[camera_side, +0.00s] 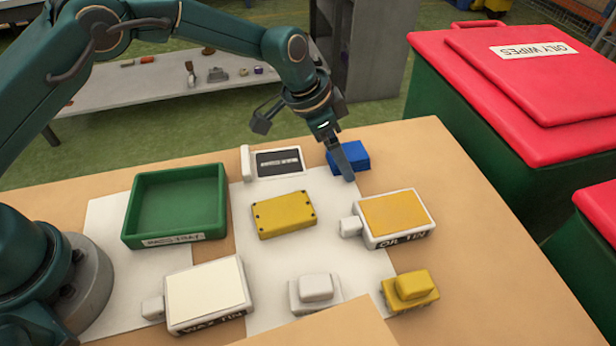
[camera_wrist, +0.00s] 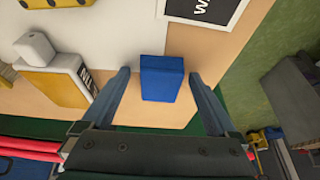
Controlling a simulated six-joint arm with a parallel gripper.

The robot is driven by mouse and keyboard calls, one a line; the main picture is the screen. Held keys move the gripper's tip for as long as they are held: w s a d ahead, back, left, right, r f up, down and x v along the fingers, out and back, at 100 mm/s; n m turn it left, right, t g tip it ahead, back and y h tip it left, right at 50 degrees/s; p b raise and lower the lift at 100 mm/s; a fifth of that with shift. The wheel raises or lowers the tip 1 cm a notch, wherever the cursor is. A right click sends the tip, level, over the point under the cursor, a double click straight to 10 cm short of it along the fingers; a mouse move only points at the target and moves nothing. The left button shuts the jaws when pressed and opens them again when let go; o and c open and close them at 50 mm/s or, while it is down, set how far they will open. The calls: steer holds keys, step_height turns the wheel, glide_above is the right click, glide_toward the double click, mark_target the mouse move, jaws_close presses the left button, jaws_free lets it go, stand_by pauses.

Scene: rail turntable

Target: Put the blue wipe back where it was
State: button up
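The blue wipe (camera_side: 350,157) is a small blue block on the tan tabletop, near the far edge and behind the tin labelled as oil (camera_side: 395,213). It also shows in the wrist view (camera_wrist: 162,80), upper middle. My gripper (camera_wrist: 160,76) is open with one finger on each side of the wipe, and narrow gaps show between fingers and block. In the side view one finger stands in front of the wipe and hides part of its left side. The other finger is hidden there.
A white-framed dark panel (camera_side: 280,163) lies left of the wipe. A green tray (camera_side: 178,203), yellow box (camera_side: 284,215), wax tin (camera_side: 208,293), white block (camera_side: 316,288) and yellow block (camera_side: 411,287) stand nearer. A red-lidded bin (camera_side: 480,95) stands beyond the table's right edge.

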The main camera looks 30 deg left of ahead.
steer(key=shift+r, duration=0.1)
steer(key=s+a+r+n, duration=0.1)
steer(key=s+a+r, duration=0.3)
steer(key=r, duration=0.4)
steer(key=s+a+r+n, duration=0.1)
steer(key=s+a+r, duration=0.25)
steer(key=r, duration=0.45)
steer(key=s+a+n+t+y, duration=0.1)
steer(key=s+a+n, duration=0.2)
steer(key=s, duration=0.6)
steer(key=s+a+f+n+t+y, duration=0.1)
steer(key=s+a+n+y, duration=0.1)
steer(key=s+a+n, duration=0.2)
steer(key=s+a, duration=0.3)
steer(key=s, duration=0.1)
steer(key=shift+s, duration=0.4)
